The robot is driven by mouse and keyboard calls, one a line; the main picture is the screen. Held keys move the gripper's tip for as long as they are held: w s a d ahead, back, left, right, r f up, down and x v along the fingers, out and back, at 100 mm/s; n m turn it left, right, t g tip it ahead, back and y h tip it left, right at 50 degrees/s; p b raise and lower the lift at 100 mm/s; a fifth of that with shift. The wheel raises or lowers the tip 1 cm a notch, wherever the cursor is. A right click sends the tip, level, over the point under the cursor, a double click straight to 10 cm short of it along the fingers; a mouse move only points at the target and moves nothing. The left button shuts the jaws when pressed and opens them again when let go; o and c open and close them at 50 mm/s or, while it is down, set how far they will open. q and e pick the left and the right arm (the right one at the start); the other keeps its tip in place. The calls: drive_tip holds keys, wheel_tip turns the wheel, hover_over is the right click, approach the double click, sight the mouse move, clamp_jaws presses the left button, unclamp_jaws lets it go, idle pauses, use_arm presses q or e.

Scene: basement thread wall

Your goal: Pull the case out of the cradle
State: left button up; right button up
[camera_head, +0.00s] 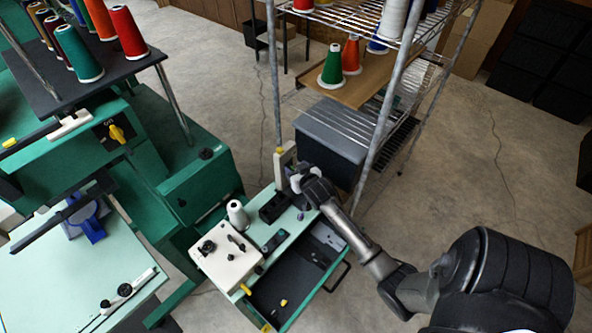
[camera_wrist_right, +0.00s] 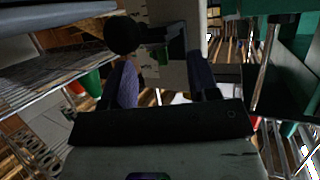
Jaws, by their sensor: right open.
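My right gripper (camera_head: 299,184) is at the far end of the small green bench, close to an upright beige unit (camera_head: 286,160). In the right wrist view its two fingers (camera_wrist_right: 162,84) stand apart, with part of the beige unit (camera_wrist_right: 172,72) showing beyond and between them. A dark lever with a round black knob (camera_wrist_right: 122,35) crosses just past the fingertips. I see no contact between the fingers and anything. I cannot tell the case and the cradle apart at the beige unit; the gripper hides part of it. My left gripper is not in view.
The bench holds a black tray (camera_head: 274,207), a white thread cone (camera_head: 237,214) and a white box with black knobs (camera_head: 226,254). Its drawer (camera_head: 292,283) is open. A wire shelf rack (camera_head: 345,128) stands close behind; a green machine (camera_head: 195,190) stands left.

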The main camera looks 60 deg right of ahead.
drive_tip(key=shift+w+d+f, duration=0.1)
drive_tip(key=shift+w, duration=0.1)
drive_tip(key=c, duration=1)
